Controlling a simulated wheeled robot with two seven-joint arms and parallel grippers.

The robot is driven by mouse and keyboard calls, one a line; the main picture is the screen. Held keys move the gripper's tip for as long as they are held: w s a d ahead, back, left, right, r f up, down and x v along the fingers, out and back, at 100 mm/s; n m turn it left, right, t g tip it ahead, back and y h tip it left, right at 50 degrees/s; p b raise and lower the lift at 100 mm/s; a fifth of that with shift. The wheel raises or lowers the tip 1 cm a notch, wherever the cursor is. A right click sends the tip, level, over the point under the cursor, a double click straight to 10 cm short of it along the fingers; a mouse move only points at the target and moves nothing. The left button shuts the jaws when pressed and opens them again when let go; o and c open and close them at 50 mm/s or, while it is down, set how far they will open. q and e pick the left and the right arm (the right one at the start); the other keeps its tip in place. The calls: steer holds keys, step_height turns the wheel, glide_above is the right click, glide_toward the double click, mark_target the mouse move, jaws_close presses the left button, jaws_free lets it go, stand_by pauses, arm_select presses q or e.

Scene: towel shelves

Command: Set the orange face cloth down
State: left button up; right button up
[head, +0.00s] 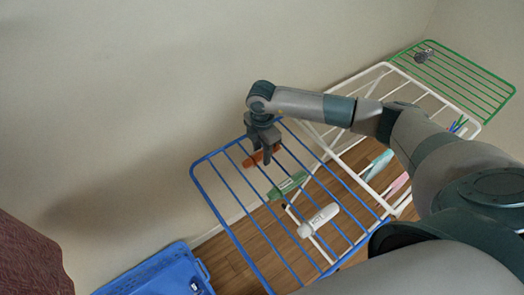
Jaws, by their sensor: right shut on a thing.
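The orange face cloth (255,158) shows as a small orange roll at the blue wire rack panel (205,158), near its upper left part. My right gripper (265,146) points down over the panel and is shut on the cloth, hiding part of it. I cannot tell whether the cloth touches the bars. My left gripper is not in view.
A green item (288,186) and a white bottle (318,220) are at the blue panel. The white rack part (345,88) and green panel (470,72) extend right, with a dark grey item (424,55). A blue crate (160,273) stands lower left.

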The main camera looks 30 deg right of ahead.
steer(key=shift+f, duration=0.1)
steer(key=o, duration=1.1)
steer(key=shift+c, duration=0.2)
steer(key=shift+r, duration=0.2)
steer(key=shift+r+b, duration=0.45)
steer(key=shift+r, duration=0.15)
step_height(320, 180, up, 11)
steer(key=b, duration=0.4)
steer(key=shift+f, duration=0.15)
